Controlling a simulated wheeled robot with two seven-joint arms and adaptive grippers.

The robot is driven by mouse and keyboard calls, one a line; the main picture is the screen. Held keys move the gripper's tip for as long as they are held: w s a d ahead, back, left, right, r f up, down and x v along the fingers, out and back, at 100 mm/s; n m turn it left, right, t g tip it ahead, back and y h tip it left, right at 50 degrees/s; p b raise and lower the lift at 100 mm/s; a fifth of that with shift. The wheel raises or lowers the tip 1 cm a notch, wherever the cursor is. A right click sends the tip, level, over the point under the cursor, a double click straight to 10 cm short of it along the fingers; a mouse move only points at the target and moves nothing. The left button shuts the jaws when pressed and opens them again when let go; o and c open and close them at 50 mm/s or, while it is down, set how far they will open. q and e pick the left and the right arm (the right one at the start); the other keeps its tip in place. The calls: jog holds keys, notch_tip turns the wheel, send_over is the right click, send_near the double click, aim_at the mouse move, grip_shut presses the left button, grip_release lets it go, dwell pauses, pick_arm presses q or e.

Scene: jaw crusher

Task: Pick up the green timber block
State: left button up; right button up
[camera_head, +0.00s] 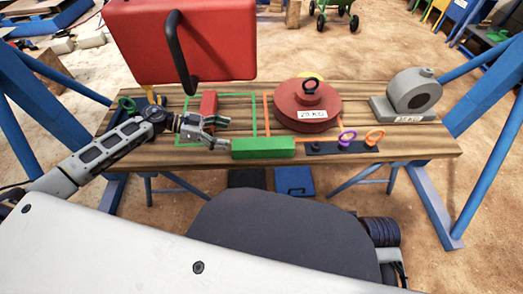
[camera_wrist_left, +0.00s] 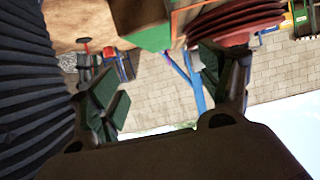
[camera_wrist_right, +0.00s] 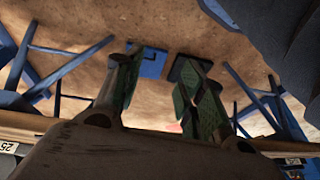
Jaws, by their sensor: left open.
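The green timber block (camera_head: 263,148) lies along the front edge of the wooden table, just left of the dark strip with rings. In the left wrist view the green block (camera_wrist_left: 150,34) shows at the top, ahead of the fingers. My left gripper (camera_head: 224,132) is open and empty, just left of the block's left end, with its fingers pointing right. It also shows in the left wrist view (camera_wrist_left: 163,85). My right gripper (camera_wrist_right: 160,85) shows only in its own wrist view, with its fingers apart and nothing between them. It faces the ground and the table's legs.
The table (camera_head: 430,148) bears a red 25 KG weight (camera_head: 307,108), a grey housing (camera_head: 414,92), a small red block (camera_head: 208,104) and a dark strip with rings (camera_head: 325,148). A large red box (camera_head: 190,40) stands at the back left. Blue beams (camera_head: 490,160) flank the table.

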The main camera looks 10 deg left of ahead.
aim_at(247, 143)
pick_arm(q)
jog(key=shift+d, duration=0.1)
dwell(0.3)
jog(key=b+x, duration=0.1)
jog(key=x, duration=0.3)
jog(key=shift+f, duration=0.1)
jog(key=b+x, duration=0.1)
jog(key=x, duration=0.2)
jog(key=shift+w+d+f, duration=0.2)
jog(key=shift+d+f, duration=0.05)
jog(key=shift+d, duration=0.4)
pick_arm(e)
jog(key=shift+t+y, duration=0.4)
jog(key=f, duration=0.1)
jog(key=a+f, duration=0.1)
jog(key=f, duration=0.2)
jog(key=shift+w+a, duration=0.2)
jog(key=shift+w, duration=0.05)
pick_arm(q)
jog(key=shift+d, duration=0.1)
